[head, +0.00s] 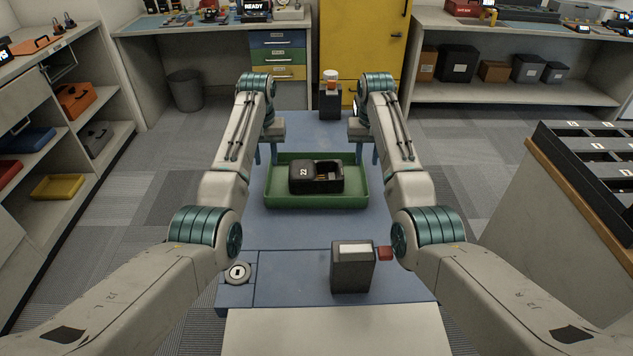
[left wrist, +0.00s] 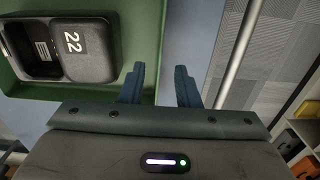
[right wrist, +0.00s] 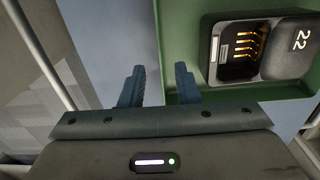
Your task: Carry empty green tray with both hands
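The green tray (head: 317,202) lies on a blue surface (head: 310,228) between my arms. It is not empty: a black charger-like unit (head: 302,178) marked 22 sits in it, with an open slot showing metal contacts in the right wrist view (right wrist: 238,55). My left gripper (head: 266,153) is at the tray's left side. In the left wrist view its fingers (left wrist: 159,85) are apart, on either side of the tray's edge. My right gripper (head: 367,153) is at the right side. In the right wrist view its fingers (right wrist: 159,85) are also apart around the tray's edge. I cannot tell contact.
A dark box with a red part (head: 352,267) and a round knob (head: 237,272) are on the near blue surface. Another dark post (head: 330,100) stands at its far end. A yellow cabinet (head: 362,50) is behind. Shelves are left; a dark slotted rack (head: 590,165) is right.

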